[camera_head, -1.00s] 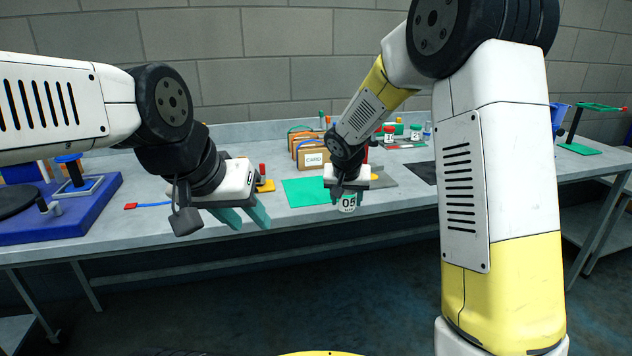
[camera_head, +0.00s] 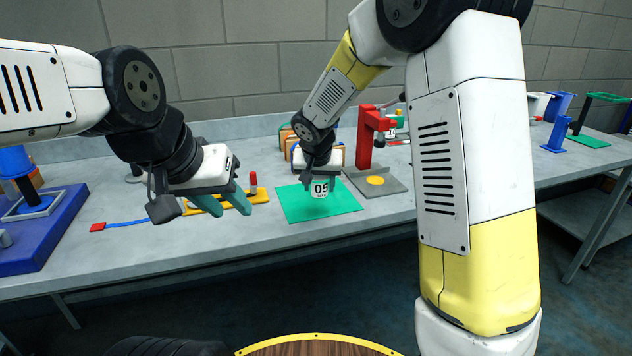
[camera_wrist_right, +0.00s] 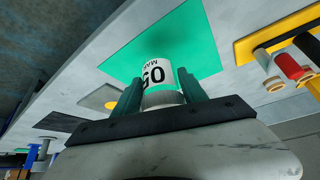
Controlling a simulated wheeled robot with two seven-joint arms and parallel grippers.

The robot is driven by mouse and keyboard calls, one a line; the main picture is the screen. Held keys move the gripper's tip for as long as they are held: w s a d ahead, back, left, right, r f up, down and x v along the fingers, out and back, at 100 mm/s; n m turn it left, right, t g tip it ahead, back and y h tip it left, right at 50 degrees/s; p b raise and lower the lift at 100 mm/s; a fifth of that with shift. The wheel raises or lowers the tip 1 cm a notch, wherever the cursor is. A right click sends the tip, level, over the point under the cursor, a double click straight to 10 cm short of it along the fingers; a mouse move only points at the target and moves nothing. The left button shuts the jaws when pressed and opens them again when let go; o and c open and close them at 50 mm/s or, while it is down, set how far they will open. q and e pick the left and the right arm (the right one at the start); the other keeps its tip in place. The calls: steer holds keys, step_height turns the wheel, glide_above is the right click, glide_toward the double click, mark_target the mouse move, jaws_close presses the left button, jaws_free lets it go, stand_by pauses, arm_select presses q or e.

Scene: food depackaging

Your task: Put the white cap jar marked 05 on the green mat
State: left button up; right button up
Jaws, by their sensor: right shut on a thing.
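The white jar marked 05 (camera_head: 320,188) is held in my right gripper (camera_head: 321,177), over the green mat (camera_head: 298,209). In the right wrist view the jar (camera_wrist_right: 157,75) sits between the two green fingers of my right gripper (camera_wrist_right: 160,97), with the green mat (camera_wrist_right: 185,45) behind it. I cannot tell whether the jar's base touches the mat. Its cap end is mostly hidden by the gripper. My left gripper (camera_head: 232,203) is empty, its two fingers apart, in front of the yellow tool holder.
A yellow holder (camera_head: 243,198) with a red-topped piece lies left of the mat. A red stand (camera_head: 366,140) on a grey plate with a yellow disc (camera_head: 376,180) is close on the right. A blue fixture (camera_head: 50,232) stands far left. Boxes are behind my right gripper.

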steer(key=w, duration=0.6)
steer(key=shift+w+a+f, duration=0.3)
steer(key=shift+a+f, duration=0.05)
steer(key=shift+f, duration=1.7)
steer(key=shift+f, duration=0.2)
steer(key=o, duration=1.5)
steer(key=shift+r, duration=0.1)
